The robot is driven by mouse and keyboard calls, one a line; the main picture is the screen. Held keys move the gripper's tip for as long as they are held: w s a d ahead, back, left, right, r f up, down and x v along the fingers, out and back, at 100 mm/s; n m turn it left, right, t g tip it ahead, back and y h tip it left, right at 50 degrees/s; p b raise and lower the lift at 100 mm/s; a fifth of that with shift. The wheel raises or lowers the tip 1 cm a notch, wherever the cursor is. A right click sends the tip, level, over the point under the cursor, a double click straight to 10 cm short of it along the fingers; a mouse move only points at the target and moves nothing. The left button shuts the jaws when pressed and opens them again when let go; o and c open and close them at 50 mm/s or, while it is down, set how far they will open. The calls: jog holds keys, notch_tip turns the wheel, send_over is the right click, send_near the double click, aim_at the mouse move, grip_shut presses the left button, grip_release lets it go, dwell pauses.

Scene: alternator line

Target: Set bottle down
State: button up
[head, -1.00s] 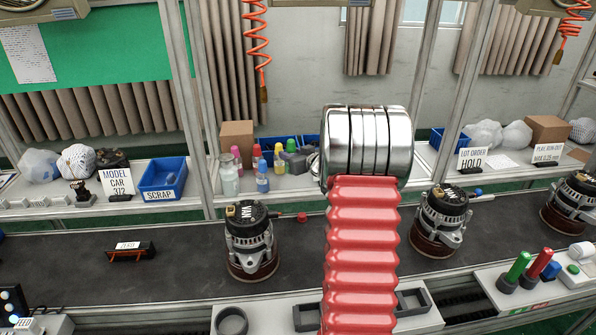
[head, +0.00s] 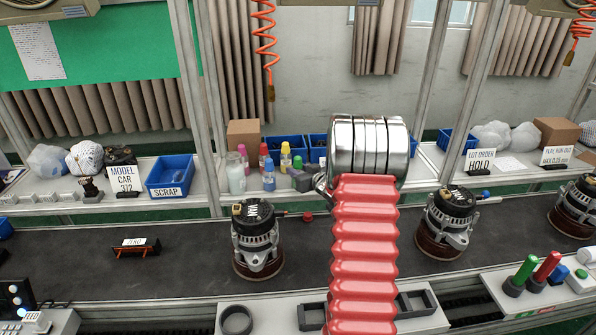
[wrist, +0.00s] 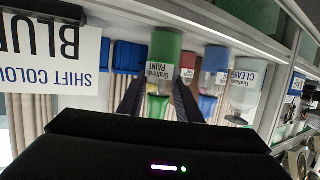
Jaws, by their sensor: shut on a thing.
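My gripper (wrist: 158,100) shows in the wrist view as two dark fingers. It is shut on a green paint bottle (wrist: 164,45) with a white label. The wrist picture is upside down, so the bottle's top end points down in it. The bottle's contact with the shelf cannot be made out.
A "BLUE" shift-colour sign (wrist: 50,50) is on the other side. In the head view, the rear shelf (head: 130,203) holds a blue scrap bin (head: 170,174); alternators (head: 257,238) stand on the belt.

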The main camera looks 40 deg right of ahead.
jog(key=o, duration=1.1)
jog(key=shift+f, duration=0.1)
jog(key=v, duration=1.2)
